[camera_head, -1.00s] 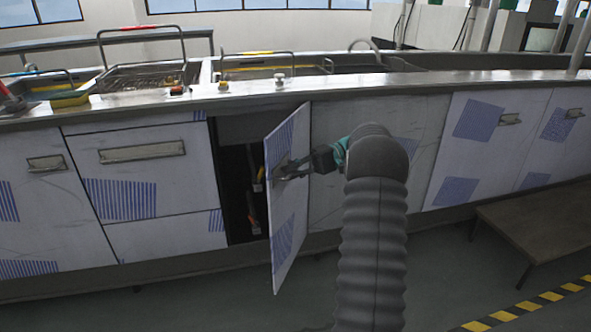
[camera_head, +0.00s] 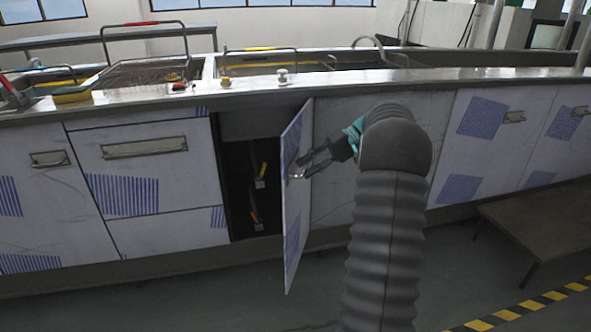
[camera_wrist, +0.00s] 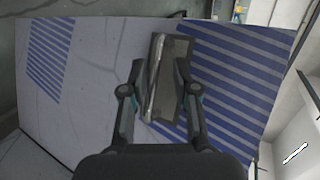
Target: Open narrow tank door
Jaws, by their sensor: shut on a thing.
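The narrow tank door (camera_head: 292,225) stands swung outward, hinged on its right side, seen nearly edge-on in the head view. The dark cabinet opening (camera_head: 236,180) shows to its left. My gripper (camera_head: 298,171) is at the door's outer face, at handle height. In the wrist view the door (camera_wrist: 95,80) fills most of the picture, with blue striped film. My gripper (camera_wrist: 160,85) has its fingers on both sides of the metal handle (camera_wrist: 168,75), shut on it. The handle looks tilted in that view.
Inside the opening are a few yellow and orange-handled items (camera_head: 260,175). A wide drawer front (camera_head: 150,180) is left of the opening. A low brown bench (camera_head: 540,220) stands at the right. The floor before the door (camera_head: 250,300) is clear.

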